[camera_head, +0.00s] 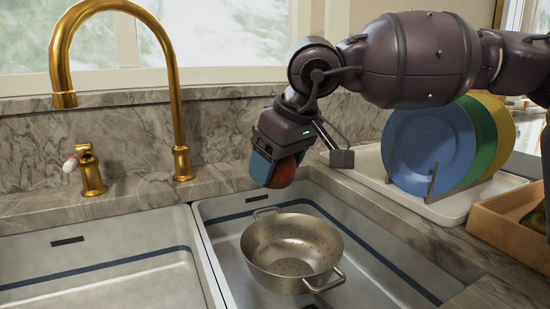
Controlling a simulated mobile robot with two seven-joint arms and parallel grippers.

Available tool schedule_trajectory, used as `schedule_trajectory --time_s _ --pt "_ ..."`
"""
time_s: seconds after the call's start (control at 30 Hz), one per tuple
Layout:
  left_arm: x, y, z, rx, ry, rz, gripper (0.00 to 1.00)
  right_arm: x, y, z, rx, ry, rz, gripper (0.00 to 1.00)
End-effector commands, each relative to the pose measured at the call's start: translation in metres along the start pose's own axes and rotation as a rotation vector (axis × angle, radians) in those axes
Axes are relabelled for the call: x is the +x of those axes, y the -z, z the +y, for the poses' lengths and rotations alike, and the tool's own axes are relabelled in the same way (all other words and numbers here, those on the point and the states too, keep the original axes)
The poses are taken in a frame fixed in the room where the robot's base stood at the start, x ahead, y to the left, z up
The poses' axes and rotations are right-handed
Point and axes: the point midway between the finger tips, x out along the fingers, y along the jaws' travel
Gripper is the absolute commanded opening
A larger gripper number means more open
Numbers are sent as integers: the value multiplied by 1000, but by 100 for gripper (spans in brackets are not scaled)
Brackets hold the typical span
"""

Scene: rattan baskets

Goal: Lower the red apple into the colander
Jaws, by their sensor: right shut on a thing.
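The metal colander (292,250) sits upright in the right sink basin, with a handle on each side and small holes in its bowl. My right gripper (272,168) is above and slightly behind it, pointing down. It is shut on the red apple (286,171), which is partly hidden by the gripper's fingers. The apple is apart from the colander, above its back rim. The inside of the colander that shows is empty. My left gripper is not in view.
A gold faucet (178,95) arches over the left basin (95,262). A white dish rack (450,206) holds blue (430,150), green and yellow plates at right. A wooden box (508,228) stands at the far right. The marble backsplash is close behind my gripper.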

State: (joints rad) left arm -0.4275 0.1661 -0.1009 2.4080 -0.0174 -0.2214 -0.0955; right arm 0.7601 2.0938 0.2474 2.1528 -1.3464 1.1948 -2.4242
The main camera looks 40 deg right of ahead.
Motion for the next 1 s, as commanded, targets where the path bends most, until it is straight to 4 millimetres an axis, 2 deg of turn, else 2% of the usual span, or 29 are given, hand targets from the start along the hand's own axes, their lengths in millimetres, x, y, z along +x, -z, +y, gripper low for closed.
schedule_trajectory --time_s 0.3,0.5,0.7,1.0 --pt "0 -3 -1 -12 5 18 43 50 -21 0 1 2 -7 42" --pt "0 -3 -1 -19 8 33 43 70 -29 0 1 1 -4 42" --pt "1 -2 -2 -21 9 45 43 78 -33 0 1 0 -2 42" --pt "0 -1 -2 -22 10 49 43 78 -33 0 1 0 -1 42"
